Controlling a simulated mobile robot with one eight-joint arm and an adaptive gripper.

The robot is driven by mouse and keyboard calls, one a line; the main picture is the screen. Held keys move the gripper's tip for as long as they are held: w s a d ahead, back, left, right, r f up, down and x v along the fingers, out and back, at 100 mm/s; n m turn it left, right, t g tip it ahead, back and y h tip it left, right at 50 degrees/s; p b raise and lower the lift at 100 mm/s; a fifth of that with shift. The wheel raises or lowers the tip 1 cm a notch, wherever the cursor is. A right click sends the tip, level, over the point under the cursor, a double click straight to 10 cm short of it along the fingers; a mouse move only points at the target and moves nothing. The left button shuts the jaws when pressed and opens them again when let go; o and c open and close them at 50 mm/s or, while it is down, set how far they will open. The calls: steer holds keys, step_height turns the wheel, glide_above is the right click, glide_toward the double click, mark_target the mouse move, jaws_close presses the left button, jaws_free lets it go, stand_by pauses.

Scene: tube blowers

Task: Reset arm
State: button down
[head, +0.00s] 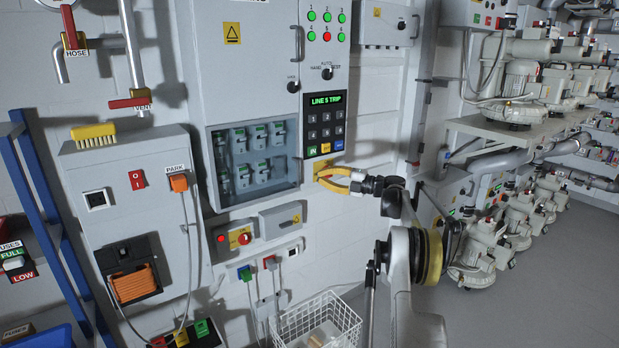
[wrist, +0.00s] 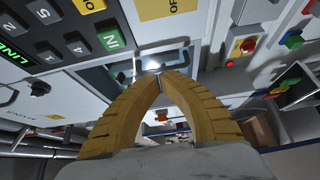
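My gripper (head: 320,174) has two yellow fingers and is in front of the grey cabinet (head: 373,145), just below the keypad panel (head: 325,125). The panel's green display reads "LINE 5 TRIP". In the wrist view my gripper (wrist: 163,76) has its ribbed fingers curving together, with the tips meeting or almost meeting. I see nothing held between them. The keypad (wrist: 85,40) is at the upper left of that view. Whether the fingertips touch the cabinet face cannot be told.
A recessed window with several breakers (head: 250,155) is left of my gripper. A red rotary switch (head: 241,237) and small box are below it. A white wire basket (head: 318,322) stands low in front. Pumps (head: 515,95) fill shelves at right; grey floor (head: 560,285) is clear.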

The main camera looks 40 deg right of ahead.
steer(key=shift+s+d, duration=0.3)
steer(key=shift+d, duration=0.2)
steer(key=shift+s+d, duration=0.25)
steer(key=shift+d, duration=0.25)
steer(key=shift+r, duration=0.1)
